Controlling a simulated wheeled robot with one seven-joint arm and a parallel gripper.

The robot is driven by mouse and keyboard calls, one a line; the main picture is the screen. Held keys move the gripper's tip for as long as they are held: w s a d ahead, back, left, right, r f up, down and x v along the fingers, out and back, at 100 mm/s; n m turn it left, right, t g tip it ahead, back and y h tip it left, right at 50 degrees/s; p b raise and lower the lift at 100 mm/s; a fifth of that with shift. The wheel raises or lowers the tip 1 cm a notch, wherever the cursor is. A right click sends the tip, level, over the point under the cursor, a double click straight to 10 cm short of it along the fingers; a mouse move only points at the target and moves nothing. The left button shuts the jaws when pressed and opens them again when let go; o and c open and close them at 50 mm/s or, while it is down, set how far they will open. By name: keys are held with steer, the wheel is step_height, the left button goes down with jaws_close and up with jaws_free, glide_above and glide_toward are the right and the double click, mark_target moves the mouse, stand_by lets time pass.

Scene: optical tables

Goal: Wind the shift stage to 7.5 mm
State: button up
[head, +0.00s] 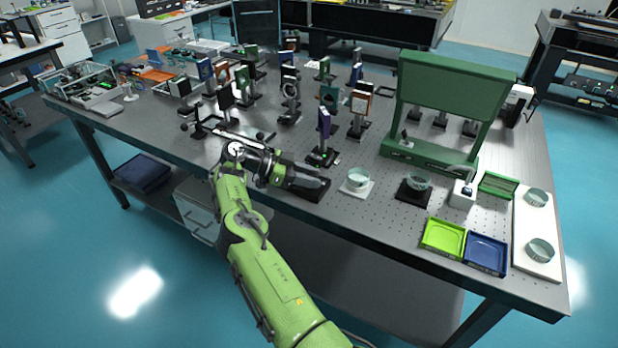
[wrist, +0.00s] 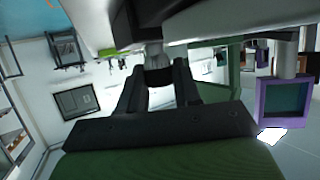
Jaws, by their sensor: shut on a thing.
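The shift stage (head: 318,193) appears as a low dark block near the front edge of the optical table, partly covered by my gripper (head: 308,177) in the head view. In the wrist view my gripper (wrist: 158,80) has its two dark fingers closed on a dark round knob (wrist: 158,76). A short pale metal spindle (wrist: 154,54) joins the knob to the dark stage body (wrist: 150,14) at the top of the picture. The stage's scale cannot be read in either view, so its position in millimetres cannot be told.
A purple-framed optic (head: 323,124) stands just behind the stage, and also shows at right in the wrist view (wrist: 262,103). A glass dish (head: 358,179) on a white pad is close to the right. Several post-mounted optics crowd behind. A green frame (head: 455,85) stands farther right.

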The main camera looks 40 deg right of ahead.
steer(key=shift+s+d+f+m+g+y, duration=0.1)
steer(key=shift+s+f+m+g+y, duration=0.1)
steer(key=shift+f+m+g+y, duration=0.25)
stand_by(0.3)
steer(key=o, duration=1)
steer(key=shift+d+r, duration=0.15)
steer(key=shift+d, duration=0.05)
steer(key=shift+o, duration=0.2)
steer(key=shift+a+r, duration=0.1)
steer(key=shift+r, duration=0.1)
